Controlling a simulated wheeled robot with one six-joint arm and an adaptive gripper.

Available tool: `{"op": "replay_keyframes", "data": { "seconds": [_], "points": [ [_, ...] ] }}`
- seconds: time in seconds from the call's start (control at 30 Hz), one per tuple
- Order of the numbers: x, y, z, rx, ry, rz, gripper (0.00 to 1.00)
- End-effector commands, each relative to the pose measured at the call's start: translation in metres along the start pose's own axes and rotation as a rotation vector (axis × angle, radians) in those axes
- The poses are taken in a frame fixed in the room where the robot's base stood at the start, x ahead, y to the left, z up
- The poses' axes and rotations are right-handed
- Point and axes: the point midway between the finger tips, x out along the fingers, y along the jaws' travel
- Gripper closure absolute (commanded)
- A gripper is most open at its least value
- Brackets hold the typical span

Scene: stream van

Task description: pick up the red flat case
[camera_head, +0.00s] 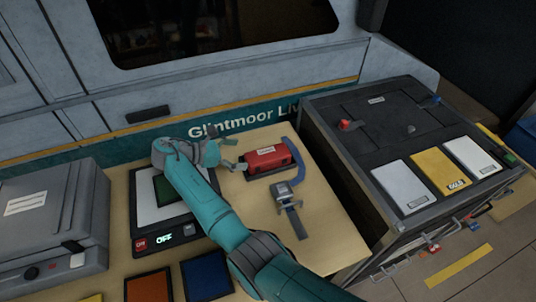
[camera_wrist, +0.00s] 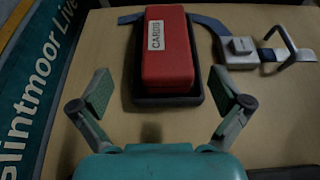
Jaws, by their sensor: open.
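The red flat case (camera_head: 268,160) lies on the wooden table and carries a white label. In the wrist view the red case (camera_wrist: 168,62) reads "CARDS" and rests on a dark base (camera_wrist: 168,101). My gripper (camera_head: 231,160) is at the left end of the case in the head view. In the wrist view my gripper (camera_wrist: 160,92) is open and empty. Its two fingers are spread wider than the case, one toward each side, with most of the case ahead of the fingertips. Nothing visible lies between the pads except the near end of the base.
A blue curved band with a grey buckle-like piece (camera_head: 286,190) lies close beside the case. A pad marked "OFF" (camera_head: 147,212) is under my arm. A grey machine (camera_head: 55,215) stands left. A dark-topped cabinet (camera_head: 350,150) stands right. The van wall is behind.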

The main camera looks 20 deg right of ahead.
Motion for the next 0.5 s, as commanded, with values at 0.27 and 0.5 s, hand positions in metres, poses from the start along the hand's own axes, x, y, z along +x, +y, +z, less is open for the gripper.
{"op": "replay_keyframes", "data": {
  "seconds": [0.27,0.5],
  "points": [
    [0.039,-0.001,0.000,0.000,0.000,-0.002,0.00],
    [0.055,-0.004,0.001,0.001,0.000,-0.001,0.00]
  ]
}}
